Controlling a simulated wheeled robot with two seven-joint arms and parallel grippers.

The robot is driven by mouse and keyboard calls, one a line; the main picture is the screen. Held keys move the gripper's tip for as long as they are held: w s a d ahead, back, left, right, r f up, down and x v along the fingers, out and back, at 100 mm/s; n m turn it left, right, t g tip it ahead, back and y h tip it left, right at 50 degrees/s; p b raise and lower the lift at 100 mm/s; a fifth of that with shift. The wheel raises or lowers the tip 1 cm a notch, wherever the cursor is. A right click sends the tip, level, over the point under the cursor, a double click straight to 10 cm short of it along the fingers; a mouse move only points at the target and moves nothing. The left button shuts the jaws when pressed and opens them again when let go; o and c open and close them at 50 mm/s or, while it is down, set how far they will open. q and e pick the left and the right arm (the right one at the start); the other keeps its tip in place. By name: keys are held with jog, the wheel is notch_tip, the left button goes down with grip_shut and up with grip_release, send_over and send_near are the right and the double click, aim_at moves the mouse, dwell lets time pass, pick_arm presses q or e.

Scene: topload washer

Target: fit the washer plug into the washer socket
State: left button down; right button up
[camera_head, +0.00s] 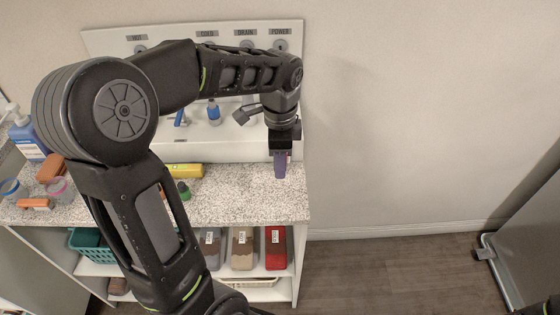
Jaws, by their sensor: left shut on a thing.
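My left gripper (281,150) points down over the right end of the speckled counter and is shut on a small purple piece, the likely washer plug (281,168). The plug hangs below the fingers; its lower end shows and its upper part is hidden between them. A white wall panel behind carries round fittings labelled HOT, COLD, DRAIN and POWER. The POWER fitting, the likely washer socket (281,46), is at the panel's upper right, above and apart from the gripper. My left arm hides much of the panel. My right gripper is not in view.
The counter (240,202) holds a yellow box (186,170), a green-capped item (184,191) and a blue bottle (27,140) at left. A grey appliance (525,255) stands at right. Wall and floor between are clear.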

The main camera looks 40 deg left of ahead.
pick_arm(q)
jog(key=w+d+f+n, duration=0.4)
jog(key=w+d+n, duration=0.6)
jog(key=d, duration=0.2)
jog(key=shift+w+d+n, duration=0.15)
jog(key=shift+w+n, duration=0.1)
jog(key=shift+n, duration=0.15)
